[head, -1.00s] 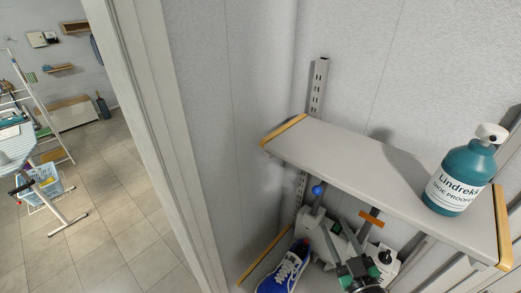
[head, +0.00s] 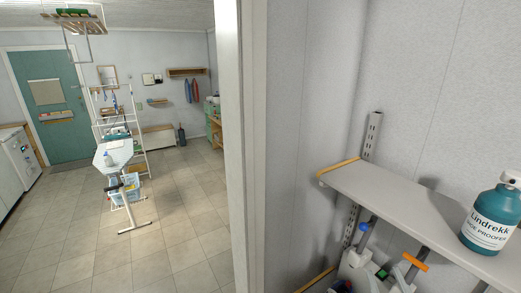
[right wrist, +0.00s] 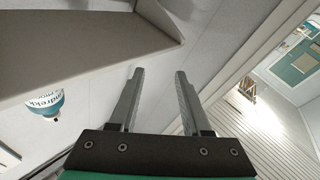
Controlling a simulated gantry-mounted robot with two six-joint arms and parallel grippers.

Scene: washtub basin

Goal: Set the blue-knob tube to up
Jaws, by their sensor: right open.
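The blue knob (head: 364,228) sits on a short grey tube of a pale device (head: 357,270) under the upper shelf, at the bottom of the head view. The tube rises with a slight tilt; its lower part is hard to make out. A second tube with an orange handle (head: 415,262) stands to its right. In the right wrist view my right gripper (right wrist: 158,72) is open, with nothing between its fingers. Only a dark and green bit of it shows at the bottom edge of the head view. My left gripper is not in view.
The upper grey shelf (head: 385,199) overhangs the device and carries a teal bottle (head: 491,222); the bottle also shows in the right wrist view (right wrist: 45,102). A wall post (head: 241,150) stands left of the shelves. Beyond it are an ironing board (head: 113,152) and open tiled floor.

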